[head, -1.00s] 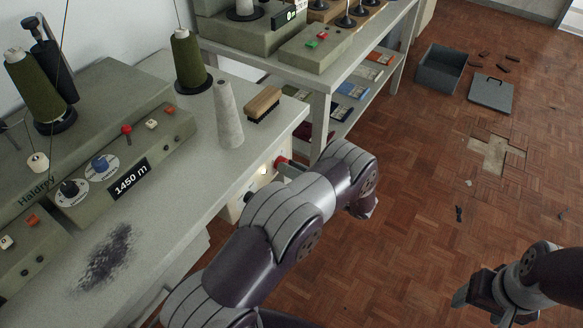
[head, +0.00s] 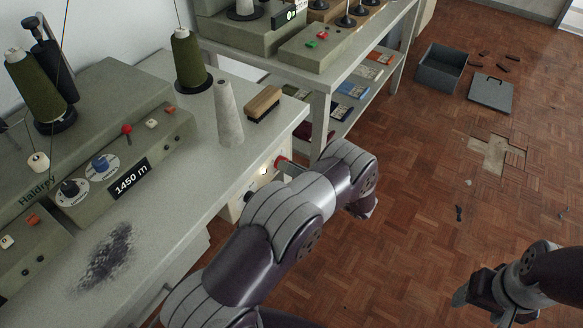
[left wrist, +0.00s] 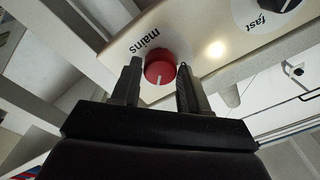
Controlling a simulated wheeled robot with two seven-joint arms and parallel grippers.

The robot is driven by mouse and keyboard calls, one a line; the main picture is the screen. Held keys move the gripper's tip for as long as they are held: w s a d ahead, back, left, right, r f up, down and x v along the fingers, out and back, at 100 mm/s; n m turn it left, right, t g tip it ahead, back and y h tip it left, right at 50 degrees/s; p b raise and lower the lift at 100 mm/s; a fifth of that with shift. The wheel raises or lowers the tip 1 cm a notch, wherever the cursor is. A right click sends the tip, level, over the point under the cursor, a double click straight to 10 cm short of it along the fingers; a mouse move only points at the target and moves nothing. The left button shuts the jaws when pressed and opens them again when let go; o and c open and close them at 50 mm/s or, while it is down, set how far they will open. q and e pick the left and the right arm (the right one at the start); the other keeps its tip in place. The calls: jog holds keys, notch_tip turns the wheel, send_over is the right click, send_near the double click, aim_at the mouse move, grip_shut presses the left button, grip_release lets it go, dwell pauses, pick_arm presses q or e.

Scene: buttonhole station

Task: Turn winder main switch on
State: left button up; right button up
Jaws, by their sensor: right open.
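The red round knob (left wrist: 160,66) sits on a cream panel beside the word "mains", with a white mark on its face pointing toward the bottom of the left wrist view. In the head view the red knob (head: 281,161) shows at the bench's right end, partly hidden by my left arm. My left gripper (left wrist: 160,84) has its two fingers apart, one on each side of the knob, with a thin gap seeming to show at each side. My right gripper (head: 470,298) is open and empty over the floor at lower right.
A lit lamp (left wrist: 215,49) and a black knob marked "fast" (left wrist: 286,4) are on the same panel. The grey bench (head: 180,190) carries a cone (head: 229,115) and a brush (head: 264,103). A second table (head: 330,75) stands behind.

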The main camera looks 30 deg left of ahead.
pick_arm(q)
jog(key=shift+o, duration=1.2)
jog(key=s+d, duration=0.1)
jog(key=d, duration=1.1)
jog(key=shift+d+f+b, duration=0.15)
jog(key=shift+d+b, duration=0.2)
